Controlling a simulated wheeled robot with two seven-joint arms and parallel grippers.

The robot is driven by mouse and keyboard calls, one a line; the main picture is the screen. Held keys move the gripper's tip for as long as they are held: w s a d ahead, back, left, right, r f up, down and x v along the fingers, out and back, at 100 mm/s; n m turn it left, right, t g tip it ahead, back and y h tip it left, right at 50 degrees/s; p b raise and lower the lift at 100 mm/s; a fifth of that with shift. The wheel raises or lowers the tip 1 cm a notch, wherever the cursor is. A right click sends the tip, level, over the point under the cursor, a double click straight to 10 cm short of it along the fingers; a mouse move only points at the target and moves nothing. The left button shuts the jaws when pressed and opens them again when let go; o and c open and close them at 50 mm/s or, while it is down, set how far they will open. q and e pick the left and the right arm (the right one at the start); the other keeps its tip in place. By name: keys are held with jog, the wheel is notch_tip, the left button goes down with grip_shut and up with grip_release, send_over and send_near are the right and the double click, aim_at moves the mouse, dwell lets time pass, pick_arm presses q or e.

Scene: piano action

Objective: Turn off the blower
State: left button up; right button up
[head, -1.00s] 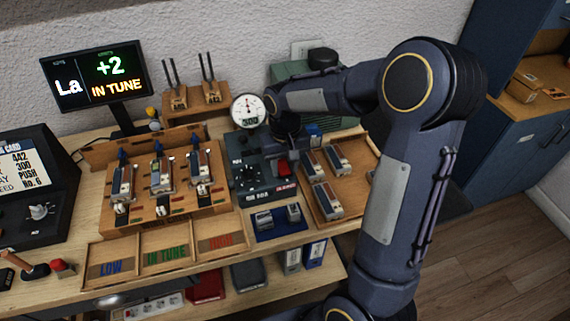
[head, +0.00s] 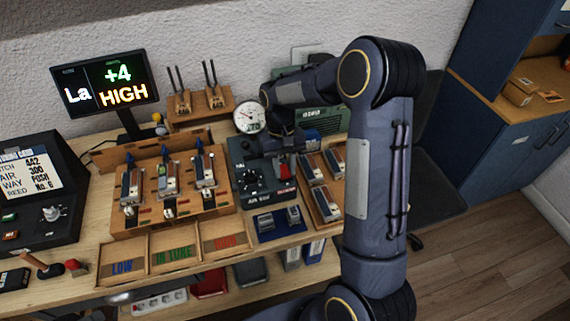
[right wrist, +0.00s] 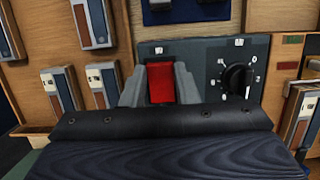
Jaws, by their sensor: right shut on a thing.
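The blower's dark control box (head: 246,160) stands on the bench with a round black knob (head: 250,180) and a red rocker switch (head: 283,171). In the right wrist view the red switch (right wrist: 161,83) sits between the two grey fingers of my right gripper (right wrist: 160,88), which is shut on it. The black knob (right wrist: 237,78) is to its right there. In the head view my right gripper (head: 284,158) is over the box's right part, and its fingertips are largely hidden by the arm. My left gripper is not in view.
A round gauge (head: 250,117) stands behind the box. A wooden reed rack (head: 165,205) is at left and a tray of reed blocks (head: 333,214) at right. A display (head: 105,83) reads La, +4, HIGH. A green machine (head: 321,121) stands behind my arm.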

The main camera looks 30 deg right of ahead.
aim_at(283, 168)
jog(key=o, duration=1)
jog(key=v, duration=0.7)
jog(key=shift+r+b, duration=0.2)
jog(key=shift+b, duration=0.2)
jog(key=shift+w+r, duration=0.1)
jog(key=shift+r, duration=0.2)
